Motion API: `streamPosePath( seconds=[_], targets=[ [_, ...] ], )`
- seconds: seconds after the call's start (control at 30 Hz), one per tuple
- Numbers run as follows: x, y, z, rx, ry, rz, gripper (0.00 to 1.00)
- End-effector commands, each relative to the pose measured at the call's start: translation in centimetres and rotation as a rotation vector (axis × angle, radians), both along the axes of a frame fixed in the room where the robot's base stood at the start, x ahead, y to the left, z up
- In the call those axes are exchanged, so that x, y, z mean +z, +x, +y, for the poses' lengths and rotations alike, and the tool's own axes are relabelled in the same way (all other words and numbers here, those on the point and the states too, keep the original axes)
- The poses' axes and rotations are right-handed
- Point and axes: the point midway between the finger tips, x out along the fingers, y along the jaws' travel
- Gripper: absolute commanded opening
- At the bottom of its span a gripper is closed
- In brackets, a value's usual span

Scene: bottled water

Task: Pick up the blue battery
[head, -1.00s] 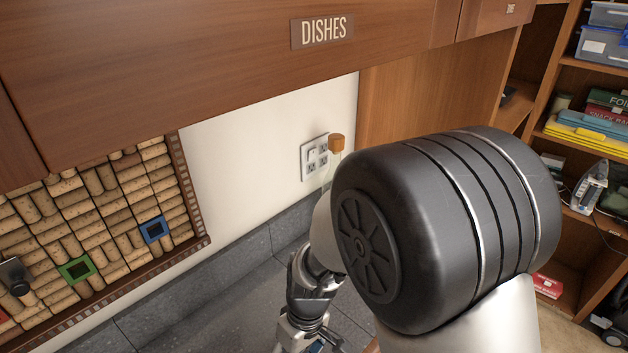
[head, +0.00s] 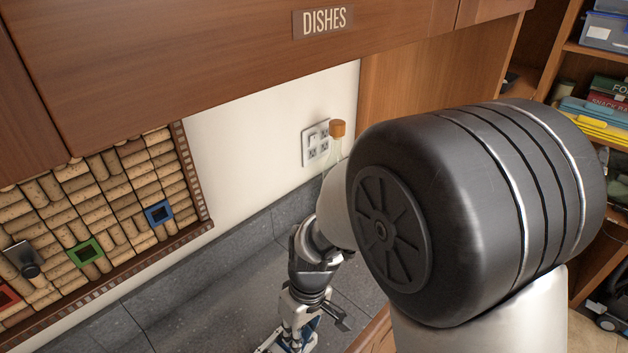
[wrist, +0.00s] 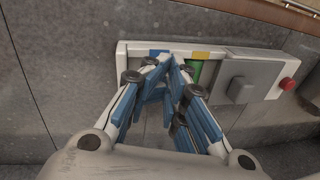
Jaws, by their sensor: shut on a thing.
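In the wrist view a white charger-like unit (wrist: 262,60) lies on the grey counter, with a blue mark, a yellow mark and a red button. My gripper (wrist: 168,66) reaches over its left part, its blue-and-white fingers drawn together below the blue mark. It is shut on the blue battery, which the fingers hide and which I cannot tell apart from their blue parts. A green battery (wrist: 207,72) sits in the unit just right of the fingers, under the yellow mark. In the head view my gripper (head: 290,340) is at the bottom edge, low over the counter.
A corked glass bottle (head: 337,130) stands behind my arm, near a wall socket (head: 314,145). A wooden cabinet (head: 240,50) marked DISHES hangs above. A cork board (head: 100,205) is on the left wall. The grey counter (head: 190,315) left of my gripper is clear.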

Motion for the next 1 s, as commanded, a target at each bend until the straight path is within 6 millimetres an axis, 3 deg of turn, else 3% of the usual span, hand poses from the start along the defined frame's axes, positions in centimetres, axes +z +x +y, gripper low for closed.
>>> streamPosePath(
  seconds=[0.03, 0.1, 0.33, 0.67, 0.7, 1.0],
  targets=[
    [1.7, 0.1, 0.1, 0.001, 0.004, -0.007, 0.00],
    [3.3, 0.1, 0.1, 0.001, 0.004, -0.006, 0.00],
    [6.6, 0.0, 0.2, 0.000, 0.004, -0.003, 0.00],
    [7.1, 0.0, 0.2, -0.001, 0.004, -0.001, 0.00],
    [7.1, 0.0, 0.2, -0.001, 0.005, -0.002, 0.10],
    [7.1, 0.0, 0.2, -0.001, 0.005, -0.002, 0.30]
  ],
)
